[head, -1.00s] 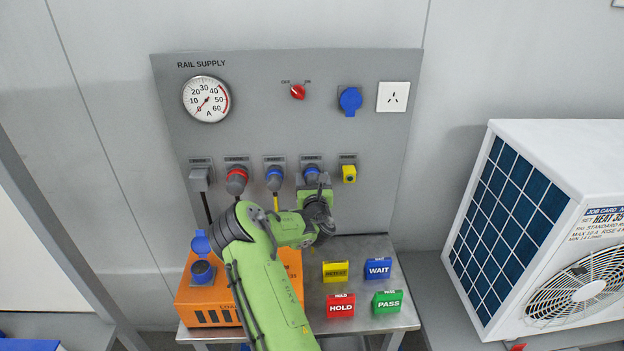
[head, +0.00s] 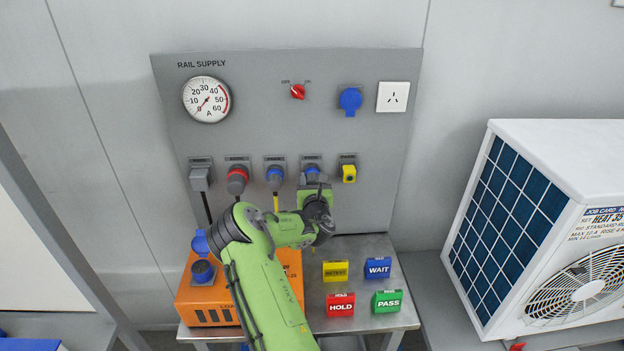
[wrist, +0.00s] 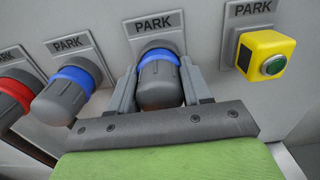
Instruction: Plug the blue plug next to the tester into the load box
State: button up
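My gripper (wrist: 160,88) has one finger on each side of a grey plug with a blue collar (wrist: 159,79). The fingers lie close against its body, and it still sits in its PARK socket on the panel. In the head view my wrist partly covers this plug (head: 311,170). A second blue plug (head: 274,174) is parked just left of it, with a yellow cable below; it also shows in the wrist view (wrist: 75,92). The orange box (head: 205,301), its lettering mostly hidden by my arm, has a blue socket with its lid open (head: 202,272).
A red plug (head: 237,180), a grey plug (head: 200,179) and a yellow button box (head: 349,173) are on the same panel row. Yellow, blue, red and green signs (head: 340,305) stand on the bench right of my arm. A white outdoor unit (head: 550,170) stands at right.

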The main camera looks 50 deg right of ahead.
grip_shut()
jog(key=shift+b+v, duration=0.65)
jog(key=shift+v, duration=2.35)
